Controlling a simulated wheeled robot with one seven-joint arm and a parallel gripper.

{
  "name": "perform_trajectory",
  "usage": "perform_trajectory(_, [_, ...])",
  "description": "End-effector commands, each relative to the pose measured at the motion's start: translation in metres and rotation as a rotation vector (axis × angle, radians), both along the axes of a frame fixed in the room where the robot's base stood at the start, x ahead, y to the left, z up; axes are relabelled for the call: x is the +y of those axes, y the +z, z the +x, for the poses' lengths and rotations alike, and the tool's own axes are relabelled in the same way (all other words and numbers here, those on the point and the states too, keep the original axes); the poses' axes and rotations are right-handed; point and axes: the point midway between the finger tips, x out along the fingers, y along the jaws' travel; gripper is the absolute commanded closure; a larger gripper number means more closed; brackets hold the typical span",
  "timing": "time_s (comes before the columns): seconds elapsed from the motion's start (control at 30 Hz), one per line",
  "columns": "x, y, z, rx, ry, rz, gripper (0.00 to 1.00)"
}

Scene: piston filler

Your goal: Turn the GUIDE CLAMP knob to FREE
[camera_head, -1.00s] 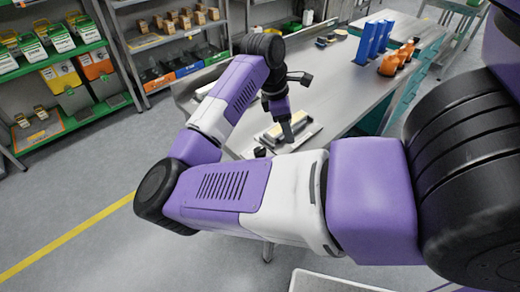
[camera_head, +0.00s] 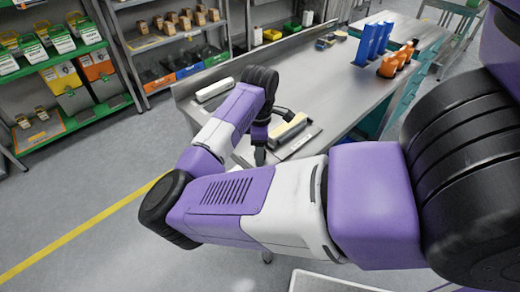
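My gripper (camera_head: 260,155) points down at the near left edge of the metal bench. It is small and dark here, and I cannot tell whether its fingers are open or shut. No GUIDE CLAMP knob or FREE marking can be made out; the gripper and my forearm cover that part of the bench. Just right of the gripper lies a low cream and grey block-shaped unit (camera_head: 288,131), with a flat grey plate (camera_head: 298,144) along its near side. Whether the gripper touches anything there cannot be seen.
The bench (camera_head: 322,92) has a clear middle. A long pale block (camera_head: 215,90) lies at its back left edge. Blue upright holders (camera_head: 372,42) and orange parts (camera_head: 396,62) stand to the right. Shelves with bins (camera_head: 60,80) stand at the left, beyond open floor.

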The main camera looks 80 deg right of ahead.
Motion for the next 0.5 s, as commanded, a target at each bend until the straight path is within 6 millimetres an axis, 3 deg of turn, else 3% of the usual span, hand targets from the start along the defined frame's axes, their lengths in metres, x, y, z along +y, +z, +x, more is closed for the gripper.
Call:
perform_trajectory(0.23, [0.0001, -0.0009, -0.0001, 0.0, 0.0, 0.0, 0.45])
perform_trajectory(0.5, [0.0001, -0.0006, -0.0003, 0.001, 0.0, 0.0, 0.98])
